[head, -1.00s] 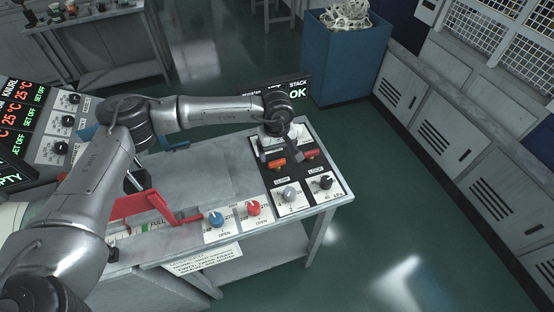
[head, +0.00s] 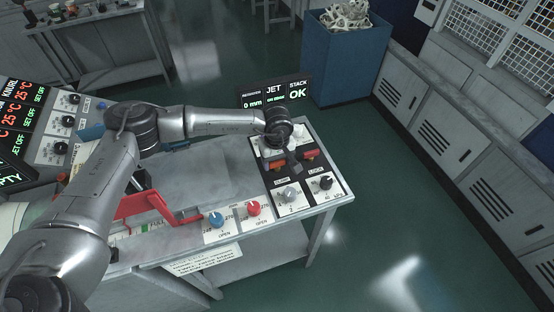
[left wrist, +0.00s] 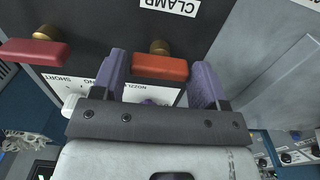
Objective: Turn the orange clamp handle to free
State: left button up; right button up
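The orange clamp handle (left wrist: 160,67) is a short bar on a brass stem on the dark panel, near the CLAMP label in the left wrist view. In the head view it is partly covered by my gripper (head: 284,162). In the left wrist view, the two purple fingers of my left gripper (left wrist: 160,85) are apart, one on each side of the handle. A gap shows at each side of it; I cannot tell their exact depth relative to the bar. My right gripper is not in view.
A similar red handle (left wrist: 33,53) is left of the orange one in the left wrist view. Grey (head: 289,194) and black (head: 325,182) knobs sit in front of the handles. Blue (head: 216,219) and red (head: 253,208) knobs are on the bench's front edge. A display (head: 275,92) stands behind.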

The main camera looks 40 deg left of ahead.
pick_arm(q)
jog(key=c, duration=0.5)
jog(key=shift+c, duration=0.2)
